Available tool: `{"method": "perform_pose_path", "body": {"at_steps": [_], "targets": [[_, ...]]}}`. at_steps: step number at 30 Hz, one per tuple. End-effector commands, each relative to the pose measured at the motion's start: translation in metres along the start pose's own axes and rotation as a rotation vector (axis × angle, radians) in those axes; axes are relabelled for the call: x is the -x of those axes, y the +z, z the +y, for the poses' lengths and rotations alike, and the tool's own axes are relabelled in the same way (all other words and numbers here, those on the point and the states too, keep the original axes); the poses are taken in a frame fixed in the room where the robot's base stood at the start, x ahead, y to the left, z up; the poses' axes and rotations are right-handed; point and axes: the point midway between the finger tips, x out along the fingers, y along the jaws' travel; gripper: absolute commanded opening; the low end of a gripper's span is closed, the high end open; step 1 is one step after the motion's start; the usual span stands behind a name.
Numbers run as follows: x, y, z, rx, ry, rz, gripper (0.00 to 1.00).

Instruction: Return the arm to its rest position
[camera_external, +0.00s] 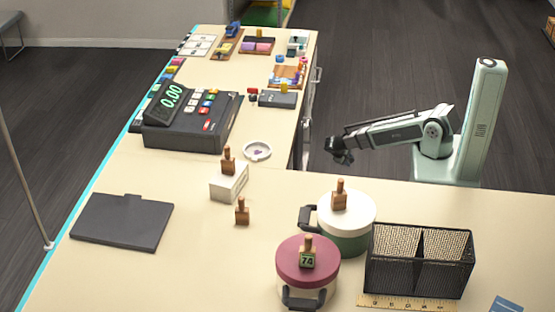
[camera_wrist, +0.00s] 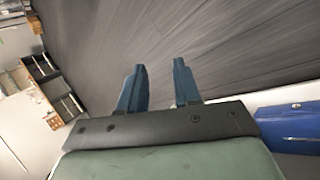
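The gripper is open and holds nothing.
The L-shaped counter (camera_external: 190,200) bears a cash register (camera_external: 190,118), a white dish (camera_external: 257,151), a dark flat board (camera_external: 122,222), two lidded pots (camera_external: 345,215) (camera_external: 306,265) and a black mesh basket (camera_external: 418,262). A blue box (camera_wrist: 290,125) shows in the wrist view. Floor around the gripper is clear.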

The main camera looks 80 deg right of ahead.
Motion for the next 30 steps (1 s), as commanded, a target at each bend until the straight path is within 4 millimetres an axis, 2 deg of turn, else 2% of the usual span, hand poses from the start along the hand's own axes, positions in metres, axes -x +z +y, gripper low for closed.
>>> {"method": "perform_pose_path", "body": {"at_steps": [1, 6, 11, 15, 21, 24, 30], "targets": [[-0.004, 0.022, -0.016, 0.057, -0.028, -0.015, 0.33], [-0.015, 0.084, -0.066, 0.243, -0.131, -0.062, 0.33], [-0.021, 0.148, -0.106, 0.411, -0.23, -0.103, 0.33], [-0.017, 0.208, -0.14, 0.548, -0.32, -0.141, 0.33], [0.0, 0.26, -0.174, 0.645, -0.394, -0.182, 0.33], [0.009, 0.278, -0.185, 0.666, -0.413, -0.202, 0.33], [0.022, 0.302, -0.2, 0.69, -0.435, -0.23, 0.33]]}}
